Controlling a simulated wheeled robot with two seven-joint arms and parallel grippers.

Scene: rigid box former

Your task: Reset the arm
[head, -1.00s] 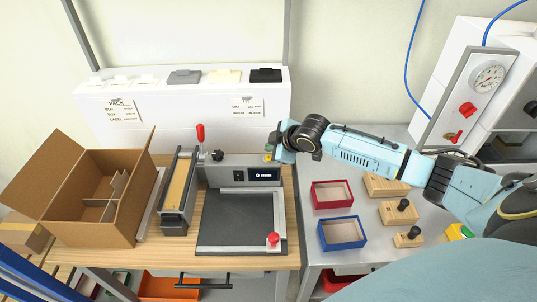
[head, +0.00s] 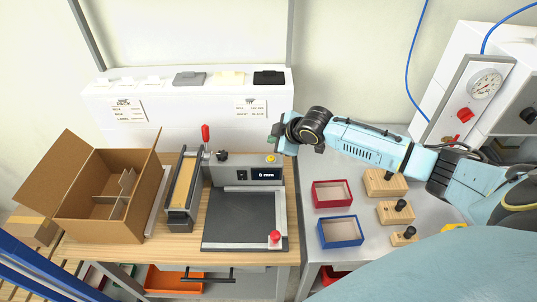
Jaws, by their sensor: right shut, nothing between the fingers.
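My right arm reaches in from the right. Its gripper (head: 274,140) is shut and empty, above the back right corner of the grey box-former machine (head: 232,217). The machine stands on the wooden table and has a small lit display (head: 266,174), a yellow button (head: 270,159), a red knob (head: 275,237) and a red-handled lever (head: 205,133). The gripper appears apart from the machine, though the fingertips are small in this view. My left gripper is out of view; only blue parts show at the lower left.
An open cardboard box (head: 88,226) with dividers stands at left. A red tray (head: 345,204), a blue tray (head: 341,243) and wooden blocks with black knobs (head: 395,212) sit on the grey table. A white shelf (head: 195,108) stands behind. A gauge panel (head: 466,98) stands at right.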

